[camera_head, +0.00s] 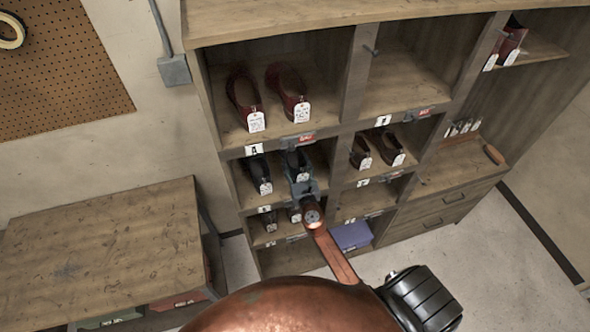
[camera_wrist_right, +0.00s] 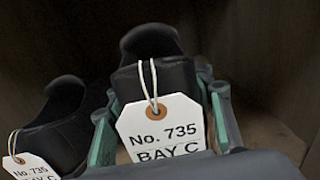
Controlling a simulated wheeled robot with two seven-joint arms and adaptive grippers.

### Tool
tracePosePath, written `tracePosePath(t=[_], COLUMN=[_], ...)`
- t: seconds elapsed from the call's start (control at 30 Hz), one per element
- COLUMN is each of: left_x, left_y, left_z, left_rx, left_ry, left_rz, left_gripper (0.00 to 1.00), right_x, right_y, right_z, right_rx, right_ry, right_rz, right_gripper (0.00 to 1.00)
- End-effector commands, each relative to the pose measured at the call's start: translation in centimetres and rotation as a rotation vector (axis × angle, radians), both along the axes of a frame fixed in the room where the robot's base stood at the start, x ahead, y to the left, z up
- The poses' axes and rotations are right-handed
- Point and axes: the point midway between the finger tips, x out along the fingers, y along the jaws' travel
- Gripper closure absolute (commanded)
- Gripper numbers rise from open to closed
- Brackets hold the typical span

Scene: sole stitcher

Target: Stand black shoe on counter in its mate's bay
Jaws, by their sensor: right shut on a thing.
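My right gripper (camera_head: 303,184) reaches into the middle-left bay of the shelf and is shut on a black shoe (camera_head: 297,161). In the right wrist view the held black shoe (camera_wrist_right: 152,75) is between the green fingers, with a white tag reading "No. 735 BAY C" hanging toward the camera. Its mate, another black shoe (camera_head: 259,171) with a white tag, stands just left of it in the same bay; it also shows in the right wrist view (camera_wrist_right: 66,125). Whether the held shoe's sole touches the bay floor is hidden. My left gripper is not in view.
The shelf unit (camera_head: 345,90) has dark red shoes (camera_head: 288,90) in the bay above and brown shoes (camera_head: 391,150) in the bay to the right. Dividers stand close on both sides. A blue box (camera_head: 351,236) sits low down. The wooden counter (camera_head: 110,245) at left is bare on top.

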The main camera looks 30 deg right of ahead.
Motion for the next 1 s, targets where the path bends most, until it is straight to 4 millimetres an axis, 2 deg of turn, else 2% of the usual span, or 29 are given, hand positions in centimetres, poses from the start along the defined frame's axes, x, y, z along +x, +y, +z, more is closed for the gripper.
tracePosePath(t=[0.07,0.17,0.3,0.7,0.73,0.93,1.0], left_x=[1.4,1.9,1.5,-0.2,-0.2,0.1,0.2], left_y=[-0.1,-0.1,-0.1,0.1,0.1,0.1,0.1], left_z=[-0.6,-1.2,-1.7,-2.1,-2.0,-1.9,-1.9], left_rx=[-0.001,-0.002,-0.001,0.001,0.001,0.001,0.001], left_ry=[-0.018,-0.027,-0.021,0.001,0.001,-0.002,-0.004], left_rz=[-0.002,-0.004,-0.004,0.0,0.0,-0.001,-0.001], left_gripper=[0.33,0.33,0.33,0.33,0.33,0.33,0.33], right_x=[0.1,0.1,0.1,0.1,0.1,0.1,0.1], right_y=[0.1,0.1,0.1,0.1,0.1,0.1,0.1], right_z=[-0.9,-2.4,-3.4,-3.8,-3.9,-3.8,-3.8], right_rx=[-0.004,-0.005,-0.003,-0.001,0.0,0.0,0.0], right_ry=[-0.002,0.0,-0.003,-0.004,-0.001,-0.001,-0.001], right_rz=[0.002,0.002,0.002,0.002,0.002,0.002,0.002], right_gripper=[0.92,0.92,0.92,0.92,0.5,0.36,0.35])
